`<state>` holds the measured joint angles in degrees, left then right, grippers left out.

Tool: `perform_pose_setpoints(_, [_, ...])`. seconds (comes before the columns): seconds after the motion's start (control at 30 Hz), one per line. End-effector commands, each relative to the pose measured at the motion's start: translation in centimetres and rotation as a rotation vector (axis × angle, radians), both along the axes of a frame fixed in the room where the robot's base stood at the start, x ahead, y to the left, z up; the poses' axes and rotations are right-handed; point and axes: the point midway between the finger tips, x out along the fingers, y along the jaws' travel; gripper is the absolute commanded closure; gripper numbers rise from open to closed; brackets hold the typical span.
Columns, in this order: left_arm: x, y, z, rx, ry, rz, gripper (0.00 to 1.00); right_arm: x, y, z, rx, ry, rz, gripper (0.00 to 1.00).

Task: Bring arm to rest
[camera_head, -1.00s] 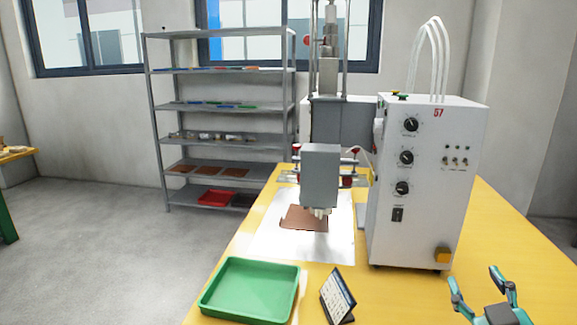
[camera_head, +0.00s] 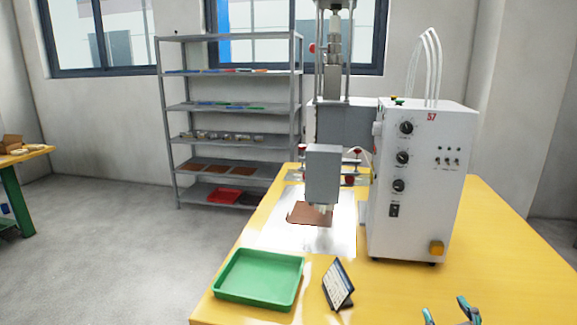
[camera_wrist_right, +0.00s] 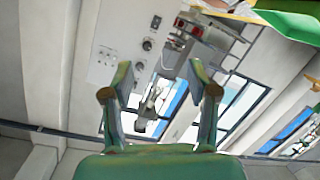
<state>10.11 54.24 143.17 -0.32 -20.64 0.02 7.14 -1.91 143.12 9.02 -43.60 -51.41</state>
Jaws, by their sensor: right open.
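My right gripper (camera_head: 450,312) shows at the bottom right edge of the head view, over the yellow table's front right part. Only its teal fingertips are in frame, apart from each other. In the right wrist view the two fingers (camera_wrist_right: 160,85) are spread with nothing between them. Beyond them that view shows the white welding machine (camera_wrist_right: 118,50), seen tilted. My left gripper is not in the head view.
The yellow table (camera_head: 490,235) holds the white control box (camera_head: 420,190), the welding press (camera_head: 322,172) over a brown sheet (camera_head: 300,212), an empty green tray (camera_head: 258,280) and a small display stand (camera_head: 338,285). A grey shelf (camera_head: 230,107) stands behind. Grey floor is clear at left.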

Motion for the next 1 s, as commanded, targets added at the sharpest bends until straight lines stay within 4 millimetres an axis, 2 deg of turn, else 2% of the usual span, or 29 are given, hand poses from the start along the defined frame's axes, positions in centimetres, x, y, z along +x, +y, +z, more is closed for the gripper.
perform_pose_setpoints(0.17, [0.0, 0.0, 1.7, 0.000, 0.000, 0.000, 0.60, 1.0, 2.2, -5.6, 0.022, 0.163, 0.058, 0.41])
perform_pose_setpoints(0.27, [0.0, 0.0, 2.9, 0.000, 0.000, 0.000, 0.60, 0.8, 4.3, -10.3, 0.064, 0.295, 0.103, 0.41])
perform_pose_setpoints(0.33, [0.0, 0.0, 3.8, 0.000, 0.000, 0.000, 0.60, -0.1, 6.2, -14.4, 0.114, 0.413, 0.137, 0.41])
perform_pose_setpoints(0.4, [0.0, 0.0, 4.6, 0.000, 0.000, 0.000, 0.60, -1.8, 8.4, -18.6, 0.182, 0.541, 0.165, 0.41])
perform_pose_setpoints(0.47, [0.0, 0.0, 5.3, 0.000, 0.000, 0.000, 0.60, -3.8, 10.2, -22.1, 0.247, 0.654, 0.180, 0.41])
perform_pose_setpoints(0.5, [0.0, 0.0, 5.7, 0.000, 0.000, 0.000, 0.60, -5.3, 11.4, -24.1, 0.293, 0.728, 0.184, 0.41])
perform_pose_setpoints(0.6, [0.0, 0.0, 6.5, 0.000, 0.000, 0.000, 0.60, -9.6, 14.2, -28.5, 0.412, 0.907, 0.175, 0.41])
perform_pose_setpoints(0.7, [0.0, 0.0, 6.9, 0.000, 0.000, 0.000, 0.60, -13.8, 16.5, -31.6, 0.525, 1.066, 0.137, 0.41])
perform_pose_setpoints(0.8, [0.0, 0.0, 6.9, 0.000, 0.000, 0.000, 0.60, -17.5, 18.1, -33.6, 0.637, 1.199, 0.066, 0.41])
perform_pose_setpoints(1.0, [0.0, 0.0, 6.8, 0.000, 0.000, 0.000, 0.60, -19.1, 18.7, -33.6, 0.790, 1.275, -0.095, 0.41])
